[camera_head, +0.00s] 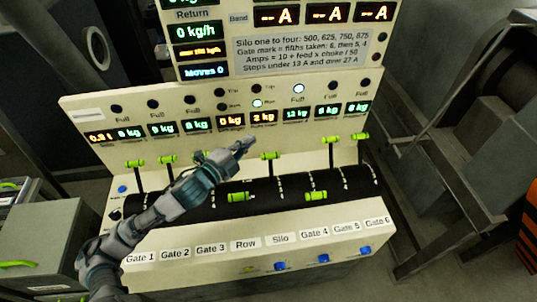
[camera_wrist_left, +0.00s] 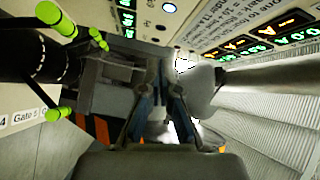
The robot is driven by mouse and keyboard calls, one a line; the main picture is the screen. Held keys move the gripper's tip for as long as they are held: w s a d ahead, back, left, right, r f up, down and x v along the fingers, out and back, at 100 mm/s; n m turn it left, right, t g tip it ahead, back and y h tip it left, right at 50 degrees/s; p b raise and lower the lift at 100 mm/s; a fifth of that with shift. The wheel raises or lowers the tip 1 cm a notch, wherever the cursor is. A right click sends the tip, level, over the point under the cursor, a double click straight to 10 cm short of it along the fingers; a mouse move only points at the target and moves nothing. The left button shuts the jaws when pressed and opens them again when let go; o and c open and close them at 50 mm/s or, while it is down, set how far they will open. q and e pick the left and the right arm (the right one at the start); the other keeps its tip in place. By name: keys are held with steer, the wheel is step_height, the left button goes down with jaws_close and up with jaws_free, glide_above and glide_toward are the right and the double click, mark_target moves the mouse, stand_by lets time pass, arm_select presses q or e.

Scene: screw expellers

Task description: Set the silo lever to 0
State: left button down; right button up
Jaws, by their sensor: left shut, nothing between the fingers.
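The silo lever (camera_head: 270,155) has a green handle. It stands up at the far side of the black slotted drum, in line with the "Silo" label (camera_head: 280,239). The numeral at its position is too small to read. My left gripper (camera_head: 244,145) is shut and empty, just left of and slightly beyond that handle, with a small gap in the picture; depth is hard to tell. In the left wrist view my fingers (camera_wrist_left: 163,75) are together, and several green handles show at the left; I cannot tell which is the silo one. My right gripper is out of view.
The row lever (camera_head: 237,197) and the gate 4 lever (camera_head: 316,196) are swung toward the near side. The gate 5 lever (camera_head: 333,139) and gate 6 lever (camera_head: 361,136) stand up at right. My left forearm crosses the panel's left part. Lit readouts (camera_head: 263,117) stand behind.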

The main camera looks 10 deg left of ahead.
arm_select(q)
steer(key=s+f+g, duration=0.1)
steer(key=s+f, duration=0.1)
steer(key=s+f+n+g+y, duration=0.1)
steer(key=s, duration=0.1)
steer(key=s+d+f+g, duration=0.1)
steer(key=s+f+g, duration=0.1)
steer(key=shift+s+f+n+p, duration=0.2)
steer(key=shift+f+n+p, duration=0.1)
steer(key=shift+n+p, duration=0.1)
steer(key=shift+s+f+y, duration=0.1)
steer(key=shift+f+y, duration=0.2)
steer(key=p, duration=0.1)
glide_toward(273, 157)
steer(key=x, duration=0.4)
steer(key=d+x, duration=0.1)
steer(key=x, duration=0.1)
steer(key=shift+r, duration=0.25)
steer(key=shift+w+a+f, duration=0.25)
steer(key=shift+a, duration=0.35)
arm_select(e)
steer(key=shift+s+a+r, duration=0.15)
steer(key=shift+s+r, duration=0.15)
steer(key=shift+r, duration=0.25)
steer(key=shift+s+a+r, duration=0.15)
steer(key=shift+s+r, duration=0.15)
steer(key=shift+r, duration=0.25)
arm_select(q)
steer(key=shift+d, duration=0.15)
